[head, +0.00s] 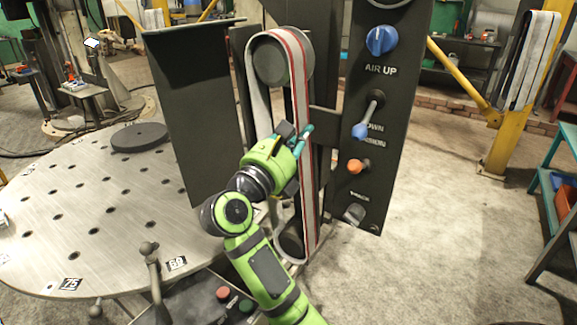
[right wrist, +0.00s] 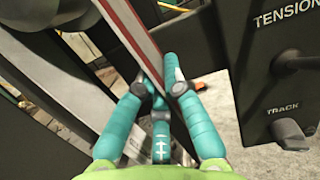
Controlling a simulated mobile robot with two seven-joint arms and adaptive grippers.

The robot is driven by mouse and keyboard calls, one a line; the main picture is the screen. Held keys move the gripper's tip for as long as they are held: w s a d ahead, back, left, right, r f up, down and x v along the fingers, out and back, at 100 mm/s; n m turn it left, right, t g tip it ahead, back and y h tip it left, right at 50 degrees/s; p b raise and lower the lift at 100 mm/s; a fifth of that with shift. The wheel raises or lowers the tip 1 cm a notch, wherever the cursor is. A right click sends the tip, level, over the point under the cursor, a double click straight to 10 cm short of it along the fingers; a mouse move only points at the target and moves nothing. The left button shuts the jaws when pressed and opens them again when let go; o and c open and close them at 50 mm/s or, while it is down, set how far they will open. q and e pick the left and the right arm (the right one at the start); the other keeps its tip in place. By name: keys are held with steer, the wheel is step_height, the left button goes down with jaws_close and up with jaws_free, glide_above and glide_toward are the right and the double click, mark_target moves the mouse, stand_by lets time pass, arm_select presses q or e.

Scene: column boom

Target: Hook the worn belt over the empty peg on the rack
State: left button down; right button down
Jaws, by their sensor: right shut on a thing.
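The worn belt (head: 302,205), pale with red stripes, loops over the upper wheel (head: 270,60) of the grinder and hangs down to the lower wheel. Its left run bows loosely. My right gripper (head: 303,138) is shut on the right run of the belt, about midway between the wheels. In the right wrist view the teal fingers (right wrist: 168,88) close around the belt (right wrist: 132,30). Grey belts (head: 531,65) hang on a yellow post at the far right; I cannot make out an empty peg. My left gripper is out of view.
A black control panel (head: 391,85) with a blue knob, lever and orange knob stands close right of the belt. A dark plate (head: 195,110) stands left. A round perforated table (head: 85,215) fills the left. Open floor (head: 440,235) lies right, beside a teal shelf (head: 560,150).

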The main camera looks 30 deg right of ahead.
steer(key=r+b+v, duration=0.1)
steer(key=v, duration=0.6)
steer(key=shift+a+r, duration=0.15)
steer(key=shift+a, duration=0.1)
stand_by(1.0)
stand_by(0.6)
